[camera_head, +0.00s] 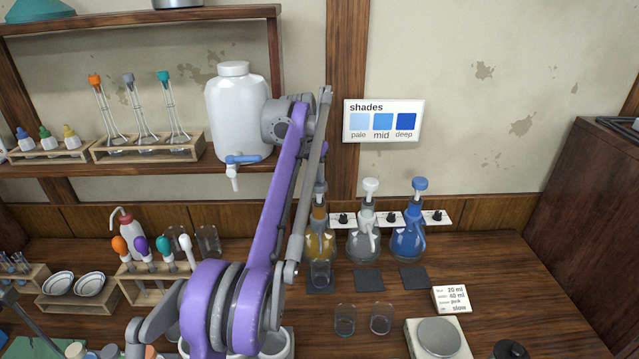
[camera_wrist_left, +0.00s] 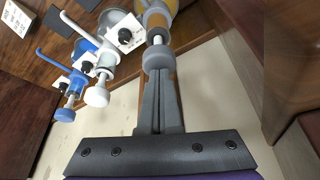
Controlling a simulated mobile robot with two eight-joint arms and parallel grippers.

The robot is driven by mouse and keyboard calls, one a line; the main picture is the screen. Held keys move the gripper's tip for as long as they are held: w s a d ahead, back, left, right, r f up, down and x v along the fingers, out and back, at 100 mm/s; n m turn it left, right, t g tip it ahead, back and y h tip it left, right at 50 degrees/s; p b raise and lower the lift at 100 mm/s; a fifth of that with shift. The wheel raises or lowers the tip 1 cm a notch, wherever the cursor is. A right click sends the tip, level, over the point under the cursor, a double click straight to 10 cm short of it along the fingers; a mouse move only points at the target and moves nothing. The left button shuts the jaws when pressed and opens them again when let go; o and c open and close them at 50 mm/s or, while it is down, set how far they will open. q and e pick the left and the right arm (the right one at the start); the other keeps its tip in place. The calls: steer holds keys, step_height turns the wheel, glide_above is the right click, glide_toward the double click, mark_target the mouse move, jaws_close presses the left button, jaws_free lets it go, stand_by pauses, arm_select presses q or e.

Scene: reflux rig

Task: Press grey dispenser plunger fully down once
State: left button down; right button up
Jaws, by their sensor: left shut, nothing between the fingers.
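Three pump dispensers stand in a row at the back of the table. The amber one (camera_head: 320,241) is on the left, with a grey plunger (camera_head: 320,187) partly behind my arm. In the left wrist view the grey plunger cap (camera_wrist_left: 157,56) sits at the fingertips of my left gripper (camera_wrist_left: 158,72), with a short pale stem showing beyond it. My left gripper is shut and empty, in line with the cap; I cannot tell whether it touches. In the head view my purple left arm hides most of it. My right gripper is not in view.
Beside it stand a clear dispenser with a white plunger (camera_head: 370,187) and a blue dispenser (camera_head: 408,240). Two small glasses (camera_head: 345,320) and a scale (camera_head: 438,338) are in front. A white jug (camera_head: 236,105) stands on the shelf behind my arm.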

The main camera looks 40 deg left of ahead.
mark_target(318, 185)
arm_select(q)
steer(key=shift+f, duration=0.2)
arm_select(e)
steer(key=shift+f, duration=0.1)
arm_select(q)
steer(key=shift+f+b, duration=0.75)
steer(key=shift+f, duration=1)
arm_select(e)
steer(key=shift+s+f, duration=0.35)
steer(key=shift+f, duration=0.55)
arm_select(q)
steer(key=shift+r, duration=0.1)
steer(key=shift+r+p, duration=1.8)
steer(key=shift+r, duration=0.95)
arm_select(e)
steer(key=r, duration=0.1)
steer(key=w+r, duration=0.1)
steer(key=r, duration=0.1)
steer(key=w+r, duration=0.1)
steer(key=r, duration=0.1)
arm_select(q)
steer(key=shift+w+f, duration=0.1)
